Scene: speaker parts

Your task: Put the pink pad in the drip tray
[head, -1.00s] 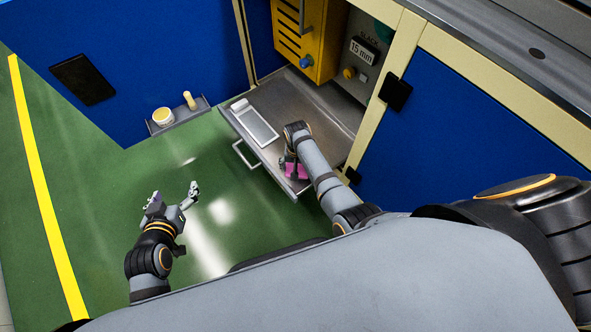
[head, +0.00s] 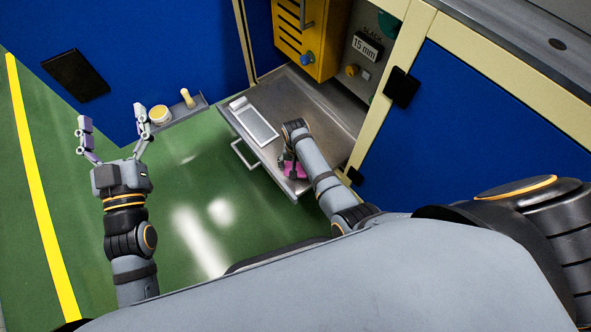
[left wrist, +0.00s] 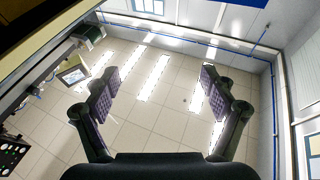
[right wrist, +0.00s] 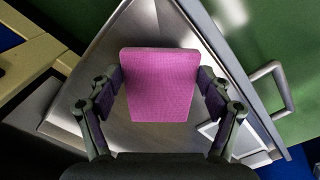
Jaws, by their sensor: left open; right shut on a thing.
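The pink pad (right wrist: 160,88) is a flat rounded slab, held between the fingers of my right gripper in the right wrist view. In the head view, the pad (head: 297,171) shows partly below my right gripper (head: 290,160), over the front right part of a pulled-out metal tray (head: 285,105). This tray looks like the drip tray. Whether the pad touches the metal is unclear. My left gripper (head: 112,122) is open and empty, raised over the green floor at the left; its spread fingers (left wrist: 157,95) show in the left wrist view.
A shallow white-rimmed panel (head: 255,124) lies at the left of the metal tray. The tray has a front handle (head: 243,154). A small shelf (head: 178,117) holds a yellow-topped tub (head: 160,114) and a yellow cylinder (head: 188,98). A yellow cabinet (head: 310,40) stands behind the tray.

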